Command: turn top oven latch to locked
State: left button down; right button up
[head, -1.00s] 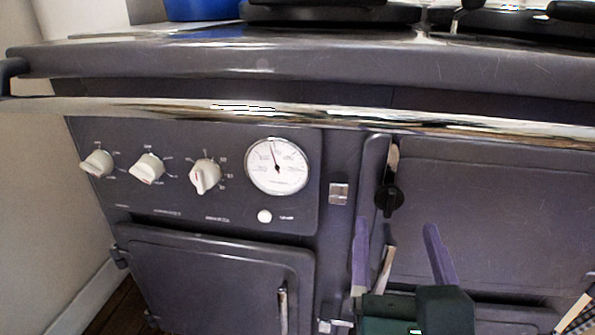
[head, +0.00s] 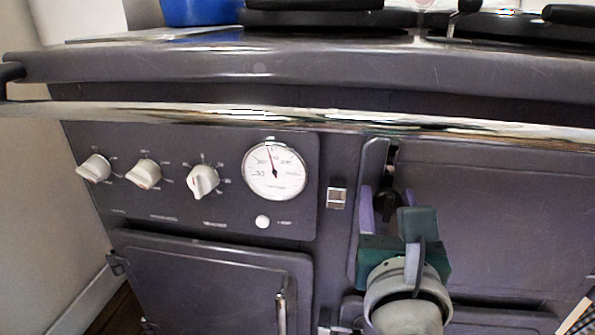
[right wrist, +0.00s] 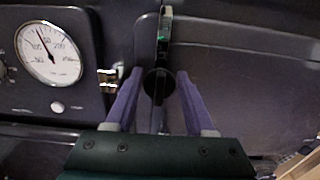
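The top oven latch is a small black knob (head: 386,207) on the left edge of the upper right oven door (head: 490,185). It is partly hidden by my gripper in the head view. In the right wrist view the dark latch knob (right wrist: 158,84) shows between the fingers, with its grip roughly upright. My right gripper (head: 388,195) is open, its two purple fingers on either side of the knob; it also shows in the right wrist view (right wrist: 160,73). Gaps show between fingers and knob. My left gripper is not in view.
A chrome rail (head: 300,118) runs across the front above the latch. To the left are a round gauge (head: 275,171), several white knobs (head: 203,181) and a lower left oven door (head: 210,285) with an upright handle. A blue pot (head: 200,10) stands on top.

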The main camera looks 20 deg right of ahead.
grip_shut()
dwell(1.0)
